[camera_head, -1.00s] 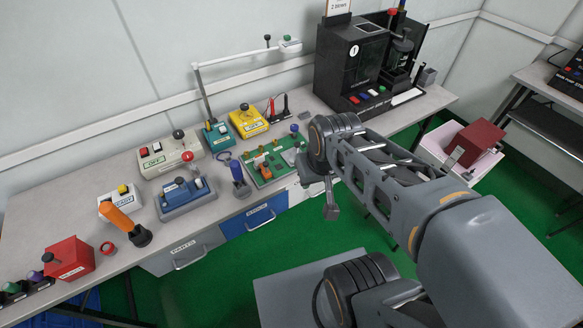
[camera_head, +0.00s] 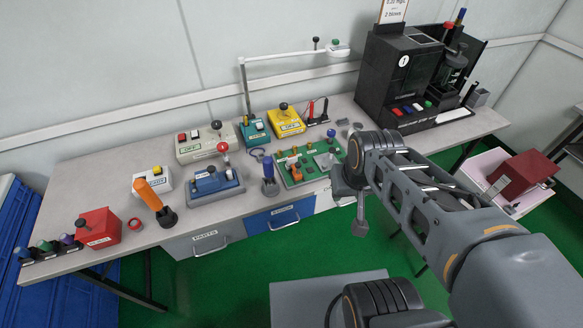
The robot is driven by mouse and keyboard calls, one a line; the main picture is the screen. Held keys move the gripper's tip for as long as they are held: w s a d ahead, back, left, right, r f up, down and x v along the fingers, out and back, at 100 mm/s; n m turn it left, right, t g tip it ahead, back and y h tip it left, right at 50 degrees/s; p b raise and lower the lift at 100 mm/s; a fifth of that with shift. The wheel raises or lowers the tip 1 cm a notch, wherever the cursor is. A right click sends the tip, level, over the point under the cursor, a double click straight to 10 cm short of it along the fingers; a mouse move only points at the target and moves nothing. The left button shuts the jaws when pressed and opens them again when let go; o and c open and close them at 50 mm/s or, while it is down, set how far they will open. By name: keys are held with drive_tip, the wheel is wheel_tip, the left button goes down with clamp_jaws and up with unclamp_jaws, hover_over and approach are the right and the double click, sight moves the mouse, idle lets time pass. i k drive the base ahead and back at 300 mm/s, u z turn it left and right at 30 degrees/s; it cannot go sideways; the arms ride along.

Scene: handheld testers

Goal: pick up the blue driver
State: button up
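The blue driver (camera_head: 268,170) stands upright with its blue handle up in a small dark holder near the front edge of the workbench, left of the green board (camera_head: 296,176). An orange-handled driver (camera_head: 148,196) leans in a similar dark holder further left. My gripper (camera_head: 360,226) hangs in front of the bench edge, right of the blue driver and apart from it. It looks small and is seen from behind, so its fingers are not clear. Nothing is visibly held in it.
A blue tester (camera_head: 213,184) stands left of the blue driver, and a yellow tester (camera_head: 287,122) stands behind it. A lamp arm (camera_head: 290,54) rises at the back. A black machine (camera_head: 405,75) fills the bench's right end.

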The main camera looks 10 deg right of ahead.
sight(267, 162)
drive_tip(key=z, duration=1.7)
drive_tip(key=i, duration=0.8)
drive_tip(key=u, duration=3.8)
